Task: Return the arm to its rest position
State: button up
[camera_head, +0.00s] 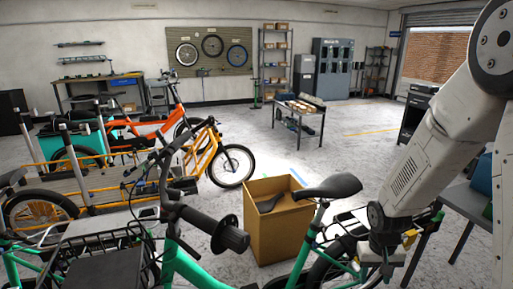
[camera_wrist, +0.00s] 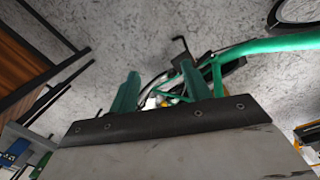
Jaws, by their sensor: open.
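My arm reaches down from the upper right of the head view, bent at the elbow. My gripper (camera_head: 384,268) hangs low beside the rear part of the green bike (camera_head: 300,258), just right of its black saddle (camera_head: 329,187). In the wrist view my gripper (camera_wrist: 157,82) shows two teal fingers standing apart, with nothing clearly held between them. The green bike's frame (camera_wrist: 265,46) shows beyond and to the right of the fingers. I cannot tell whether my gripper touches the bike.
A cardboard box (camera_head: 262,238) with a dark saddle inside stands on the floor behind the green bike. A dark-legged table (camera_head: 465,203) is at the right, close to my arm. An orange cargo bike (camera_head: 205,150) stands at the left. Open floor (camera_head: 350,150) lies behind the box.

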jog(key=s+a+r+t, duration=0.1)
jog(key=s+a+r, duration=0.2)
jog(key=s+r, duration=0.7)
jog(key=s+a+r+n+t, duration=0.1)
jog(key=s+a+r, duration=0.2)
jog(key=s+r, duration=0.8)
notch_tip(320, 180, up, 7)
jog(key=shift+s+y, duration=0.3)
jog(key=shift+y, duration=0.1)
